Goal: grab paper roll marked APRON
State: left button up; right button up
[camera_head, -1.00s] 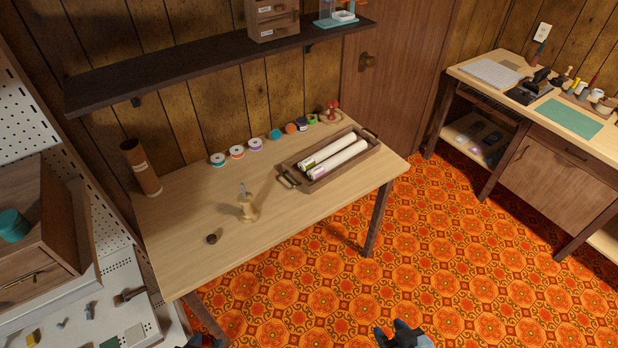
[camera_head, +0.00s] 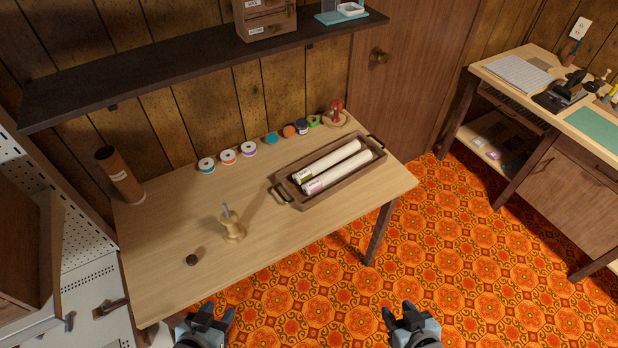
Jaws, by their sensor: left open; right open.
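Two cream paper rolls lie side by side in a brown wooden tray (camera_head: 283,178) with dark handles, on the wooden table. The far roll (camera_head: 331,159) has a yellowish-green label at its left end. The near roll (camera_head: 343,172) has a purple label at its left end. The writing on both labels is too small to read. My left gripper (camera_head: 207,312) is open and empty at the bottom edge, in front of the table. My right gripper (camera_head: 410,312) is open and empty over the floor, below and right of the tray.
A dark shelf (camera_head: 190,60) hangs above. Patterned floor (camera_head: 470,270) lies open to the right.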

aim_at(315, 184)
jog(key=l+u, duration=0.1)
jog(key=u, duration=0.35)
jog(key=l+u, duration=0.15)
jog(key=u, duration=0.3)
jog(key=l+u, duration=0.2)
jog(key=u, duration=0.2)
jog(key=l+u, duration=0.2)
jog(key=l, duration=0.15)
jog(key=k+l+u, duration=0.25)
jog(key=l+u, duration=0.2)
jog(key=l, duration=0.2)
jog(key=k+l, duration=0.1)
jog(key=l, duration=0.2)
jog(key=k+l, duration=0.15)
jog(key=l, duration=0.15)
jog(key=k+l+u, duration=0.1)
jog(key=l, duration=0.2)
